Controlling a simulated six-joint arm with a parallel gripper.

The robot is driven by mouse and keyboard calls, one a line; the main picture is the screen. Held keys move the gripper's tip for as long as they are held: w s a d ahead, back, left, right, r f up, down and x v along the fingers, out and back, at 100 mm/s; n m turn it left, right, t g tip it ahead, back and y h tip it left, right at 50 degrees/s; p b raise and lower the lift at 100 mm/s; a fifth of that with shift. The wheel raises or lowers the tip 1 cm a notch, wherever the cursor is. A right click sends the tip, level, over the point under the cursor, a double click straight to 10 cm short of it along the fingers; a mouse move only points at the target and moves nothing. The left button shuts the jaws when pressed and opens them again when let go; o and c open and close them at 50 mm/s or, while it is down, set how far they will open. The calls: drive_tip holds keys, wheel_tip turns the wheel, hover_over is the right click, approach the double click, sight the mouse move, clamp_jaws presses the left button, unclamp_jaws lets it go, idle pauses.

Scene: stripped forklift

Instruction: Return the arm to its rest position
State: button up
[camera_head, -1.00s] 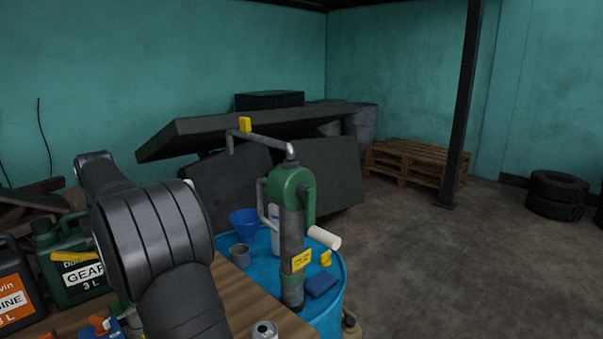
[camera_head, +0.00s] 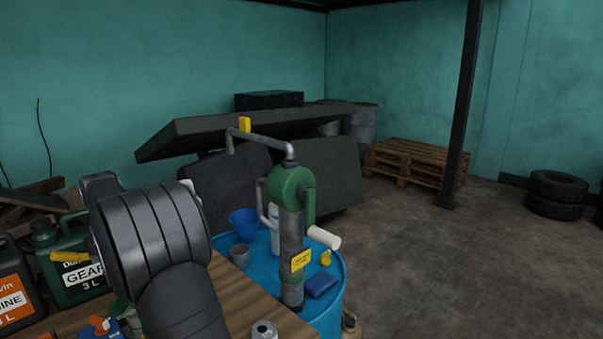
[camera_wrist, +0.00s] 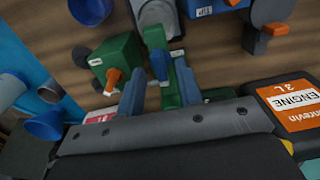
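My dark arm (camera_head: 155,240) is folded at the lower left of the head view and hides my gripper there. In the wrist view my gripper (camera_wrist: 160,88) shows two blue-grey fingers standing apart over the wooden bench. A green and blue item shows between and beyond the fingers; I see no clear grip on it.
A gear oil can (camera_head: 65,265) and an orange-labelled engine oil can (camera_head: 10,290) stand left of my arm. A blue drum (camera_head: 335,310) with a green hand pump (camera_head: 292,190), blue funnel (camera_head: 243,222) and grey cup (camera_head: 240,255) stands right. A small can (camera_head: 264,330) is at the bench edge.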

wheel_tip(320, 180, up, 16)
wheel_tip(320, 180, down, 18)
drive_tip(key=shift+r, duration=0.25)
drive_tip(key=shift+r+m, duration=0.15)
drive_tip(key=shift+m, duration=0.35)
wheel_tip(320, 180, up, 17)
drive_tip(key=f+m, duration=0.2)
drive_tip(key=f, duration=0.2)
drive_tip(key=f+m, duration=0.3)
drive_tip(key=f, duration=0.2)
drive_tip(key=f+m, duration=0.2)
drive_tip(key=f, duration=0.3)
drive_tip(key=shift+w+a+m, duration=0.25)
drive_tip(key=shift+a+m, duration=0.05)
drive_tip(key=shift+d+f+m, duration=0.1)
drive_tip(key=shift+f+m, duration=0.4)
drive_tip(key=shift+f, duration=0.3)
